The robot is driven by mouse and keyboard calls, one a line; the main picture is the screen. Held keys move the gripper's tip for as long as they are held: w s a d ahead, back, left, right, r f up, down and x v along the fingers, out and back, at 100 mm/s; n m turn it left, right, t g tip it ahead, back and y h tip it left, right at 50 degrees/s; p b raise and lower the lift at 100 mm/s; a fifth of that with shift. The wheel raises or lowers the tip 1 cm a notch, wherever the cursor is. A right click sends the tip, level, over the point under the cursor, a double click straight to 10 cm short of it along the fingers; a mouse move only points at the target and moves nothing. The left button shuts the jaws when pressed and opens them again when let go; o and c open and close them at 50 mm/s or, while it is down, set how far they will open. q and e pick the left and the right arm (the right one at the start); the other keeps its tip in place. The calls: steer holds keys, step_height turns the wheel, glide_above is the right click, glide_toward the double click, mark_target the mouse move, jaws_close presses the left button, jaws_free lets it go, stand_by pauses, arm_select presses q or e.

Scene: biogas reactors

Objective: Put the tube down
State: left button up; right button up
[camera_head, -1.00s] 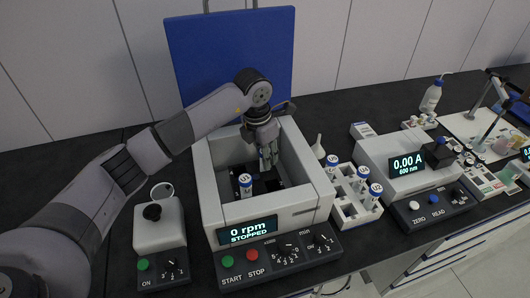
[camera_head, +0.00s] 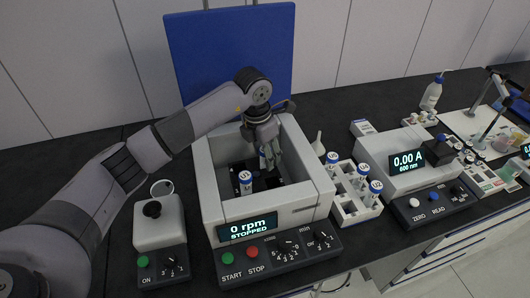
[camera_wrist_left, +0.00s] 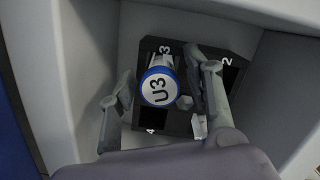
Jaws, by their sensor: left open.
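My left gripper (camera_head: 269,156) reaches down into the open chamber of the centrifuge (camera_head: 211,190). In the left wrist view its fingers (camera_wrist_left: 160,82) stand open, one on each side of a blue-capped tube marked U3 (camera_wrist_left: 158,86). That tube sits at the rotor (camera_wrist_left: 234,62) by the slot numbered 3; how deep it sits cannot be told. My right gripper is not in view.
The centrifuge walls stand close around the gripper, with the blue lid (camera_head: 230,60) raised behind. Its display (camera_head: 247,228) reads 0 rpm, STOPPED. A white rack (camera_head: 349,207) with several capped tubes stands to the right, then a photometer (camera_head: 393,180). A small white device (camera_head: 158,228) stands left.

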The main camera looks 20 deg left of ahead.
arm_select(q)
steer(key=shift+r, duration=0.25)
steer(key=r+b, duration=0.1)
steer(key=r, duration=0.2)
steer(key=s+r+b, duration=0.1)
steer(key=r, duration=0.3)
steer(key=a+r+b, duration=0.1)
steer(key=r, duration=0.2)
steer(key=shift+s+r, duration=0.15)
steer(key=shift+r, duration=0.05)
steer(key=shift+s+r, duration=0.1)
steer(key=shift+r, duration=0.5)
